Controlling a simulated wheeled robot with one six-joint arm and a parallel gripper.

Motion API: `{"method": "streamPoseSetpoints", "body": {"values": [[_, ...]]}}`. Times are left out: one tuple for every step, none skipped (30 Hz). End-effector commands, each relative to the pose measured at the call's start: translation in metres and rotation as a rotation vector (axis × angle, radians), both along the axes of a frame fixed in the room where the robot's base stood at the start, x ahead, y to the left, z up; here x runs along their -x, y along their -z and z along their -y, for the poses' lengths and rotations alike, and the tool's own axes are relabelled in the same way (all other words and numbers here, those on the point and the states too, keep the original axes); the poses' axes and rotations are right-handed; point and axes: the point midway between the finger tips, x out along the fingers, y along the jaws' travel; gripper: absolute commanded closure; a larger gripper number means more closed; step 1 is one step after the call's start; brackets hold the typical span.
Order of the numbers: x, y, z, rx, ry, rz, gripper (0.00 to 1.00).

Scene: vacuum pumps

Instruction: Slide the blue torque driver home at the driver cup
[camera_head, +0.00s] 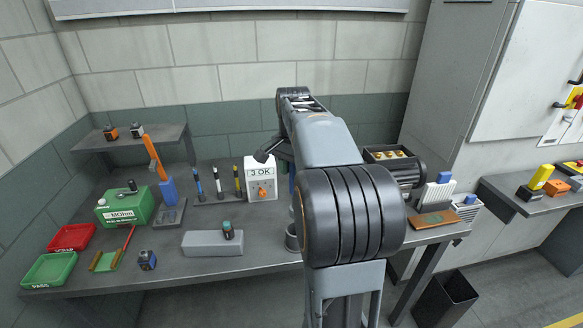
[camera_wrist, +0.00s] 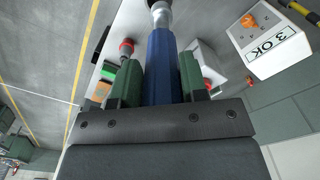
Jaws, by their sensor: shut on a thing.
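The blue torque driver (camera_wrist: 161,62) is between the green fingers of my gripper (camera_wrist: 158,80) in the wrist view. The fingers are shut on its blue handle, and its silver shank points to the top of the picture. In the head view a sliver of blue, probably the driver (camera_head: 292,180), shows beside my arm, which hides most of the gripper. A grey cup (camera_head: 292,238), probably the driver cup, stands at the bench's front, partly hidden by my arm. I cannot tell how far the driver's tip is from it.
The white "3 OK" box (camera_head: 261,182) stands left of my arm. A grey block (camera_head: 212,243) with a dark, teal-topped piece lies at the front. Several slim drivers (camera_head: 218,183) stand at the back. A pump (camera_head: 395,166) and a brown tray (camera_head: 434,219) are at right.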

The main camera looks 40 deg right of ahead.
Motion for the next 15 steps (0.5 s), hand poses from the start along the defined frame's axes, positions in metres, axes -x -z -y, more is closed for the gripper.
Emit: {"method": "streamPoseSetpoints", "body": {"values": [[0.001, -0.001, 0.002, 0.001, 0.004, 0.001, 0.98], [0.001, -0.001, 0.002, 0.001, 0.005, 0.001, 0.98], [0.001, -0.001, 0.003, 0.001, 0.006, 0.001, 0.98], [0.001, -0.001, 0.003, 0.001, 0.007, 0.001, 0.98], [0.001, -0.001, 0.003, 0.001, 0.007, 0.001, 0.98], [0.001, -0.001, 0.003, 0.001, 0.007, 0.001, 0.98], [0.002, -0.002, 0.002, 0.002, 0.007, 0.002, 0.98], [0.002, -0.002, 0.001, 0.002, 0.007, 0.002, 0.98], [0.002, -0.003, 0.000, 0.002, 0.006, 0.002, 0.98], [0.002, 0.001, 0.000, 0.002, 0.006, 0.002, 0.98], [0.002, 0.003, 0.000, 0.002, 0.006, 0.002, 0.98], [0.002, 0.006, -0.001, 0.002, 0.006, 0.002, 0.98], [0.002, 0.008, -0.001, 0.002, 0.005, 0.002, 0.98], [0.002, 0.011, -0.001, 0.002, 0.005, 0.002, 0.98], [0.002, 0.014, -0.001, 0.002, 0.005, 0.002, 0.98]]}}
